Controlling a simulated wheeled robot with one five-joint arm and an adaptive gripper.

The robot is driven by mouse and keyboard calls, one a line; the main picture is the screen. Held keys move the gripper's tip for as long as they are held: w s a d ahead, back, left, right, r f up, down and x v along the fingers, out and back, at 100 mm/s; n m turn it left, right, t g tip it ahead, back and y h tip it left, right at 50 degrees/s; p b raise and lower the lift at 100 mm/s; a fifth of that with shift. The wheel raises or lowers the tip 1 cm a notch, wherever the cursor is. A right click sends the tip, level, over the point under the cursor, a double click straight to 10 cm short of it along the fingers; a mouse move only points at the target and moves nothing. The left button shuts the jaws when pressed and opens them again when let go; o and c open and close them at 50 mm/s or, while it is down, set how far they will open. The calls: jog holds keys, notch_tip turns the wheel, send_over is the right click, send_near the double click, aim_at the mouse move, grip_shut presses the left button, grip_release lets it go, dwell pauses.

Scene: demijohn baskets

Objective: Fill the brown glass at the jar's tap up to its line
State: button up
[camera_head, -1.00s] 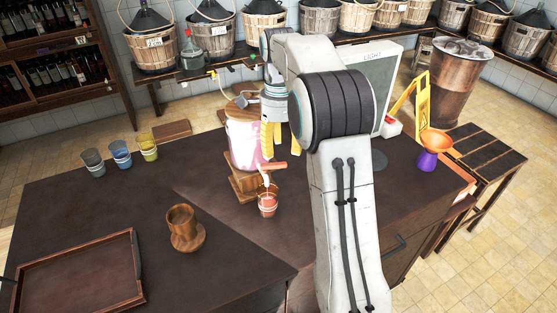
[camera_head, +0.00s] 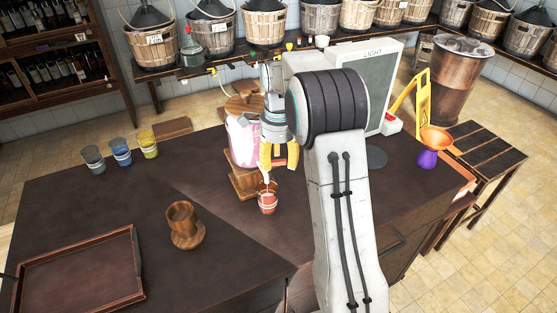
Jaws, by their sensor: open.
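The brown glass (camera_head: 267,205), reddish brown with a pale band, stands upright on the dark counter under the jar's tap. The jar (camera_head: 240,152) holds pink liquid and has a wooden lid and a stepped wooden stand. My gripper (camera_head: 279,160) has its yellow fingers apart, just above the glass and in front of the jar, at the tap. The fingers hide most of the tap and its lever. A little pink shows between the tap and the glass, but I cannot tell whether liquid is running. The level against the line is too small to read.
Grey (camera_head: 93,158), blue (camera_head: 121,152) and yellow (camera_head: 148,144) glasses stand at the counter's left back. A wooden cup (camera_head: 182,222) and a tray (camera_head: 134,262) are at the front left. An orange funnel (camera_head: 436,138) on a purple base stands right. The counter's middle is clear.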

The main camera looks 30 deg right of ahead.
jog(key=shift+o, duration=0.2)
jog(key=shift+f, duration=0.2)
grip_shut()
dwell(0.4)
